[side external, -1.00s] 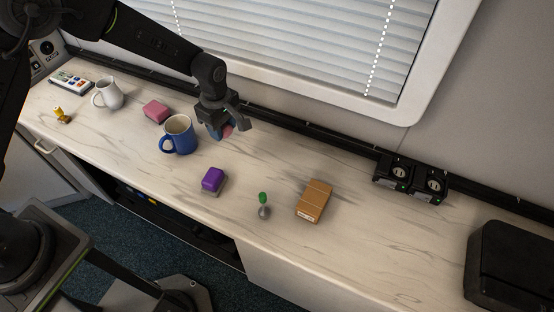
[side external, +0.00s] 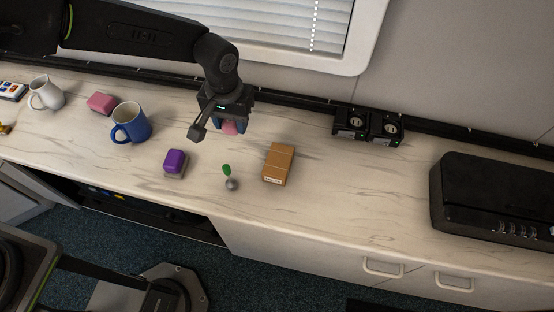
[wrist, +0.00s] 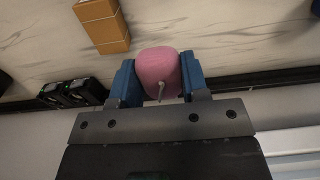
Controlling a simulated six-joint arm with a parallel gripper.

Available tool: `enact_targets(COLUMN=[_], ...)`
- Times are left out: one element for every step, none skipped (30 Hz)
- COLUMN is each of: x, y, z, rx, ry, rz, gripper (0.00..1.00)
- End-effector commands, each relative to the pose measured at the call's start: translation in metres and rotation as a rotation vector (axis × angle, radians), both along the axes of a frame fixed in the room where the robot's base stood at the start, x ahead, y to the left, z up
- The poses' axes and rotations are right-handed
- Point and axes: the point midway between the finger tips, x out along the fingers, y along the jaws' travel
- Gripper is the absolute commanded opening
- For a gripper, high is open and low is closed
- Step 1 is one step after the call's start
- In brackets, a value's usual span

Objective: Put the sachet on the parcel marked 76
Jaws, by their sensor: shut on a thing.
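My gripper (side external: 229,122) is shut on a soft-looking pink sachet (side external: 230,128) and holds it above the counter, behind and to the left of the brown parcel. In the wrist view, the blue fingers of my gripper (wrist: 158,82) press on both sides of the rounded pink sachet (wrist: 157,66), which has a thin pale cord or tag. The brown parcel (side external: 278,160) lies on the counter with a white label on its front side; I cannot read the marking. It also shows in the wrist view (wrist: 101,22), apart from the sachet. Its top is bare.
A small green-and-silver thing (side external: 229,180) stands just left of the parcel. A purple block (side external: 175,160), a blue mug (side external: 132,123), a pink block (side external: 101,103) and a white jug (side external: 46,94) are farther left. Black devices (side external: 368,123) and a black case (side external: 493,200) stand right.

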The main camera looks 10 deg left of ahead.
Motion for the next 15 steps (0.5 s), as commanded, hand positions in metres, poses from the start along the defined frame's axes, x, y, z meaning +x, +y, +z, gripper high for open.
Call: enact_targets(x=[-0.004,-0.006,-0.008,-0.009,-0.011,-0.013,-0.015,-0.017,-0.019,-0.02,-0.022,-0.023,-0.024,-0.025,-0.026], y=[-0.01,-0.016,-0.025,-0.031,-0.038,-0.046,-0.053,-0.059,-0.067,-0.073,-0.078,-0.084,-0.088,-0.092,-0.096], z=[-0.007,-0.011,-0.017,-0.021,-0.025,-0.03,-0.034,-0.038,-0.043,-0.047,-0.05,-0.054,-0.056,-0.058,-0.06], rx=[0.001,0.001,0.001,0.001,0.001,0.001,0.001,0.001,0.001,0.002,0.001,0.001,0.0,0.001,0.0], ry=[0.003,0.002,0.002,0.002,0.002,0.002,0.002,0.002,0.001,0.002,0.001,0.001,0.001,0.001,0.0], rz=[-0.007,-0.006,-0.007,-0.005,-0.005,-0.004,-0.004,-0.004,-0.003,-0.003,-0.002,-0.001,-0.001,-0.001,0.001], gripper=[0.19,0.19,0.19,0.19,0.19,0.19,0.19,0.19,0.19,0.19,0.19,0.19,0.19,0.19,0.19])
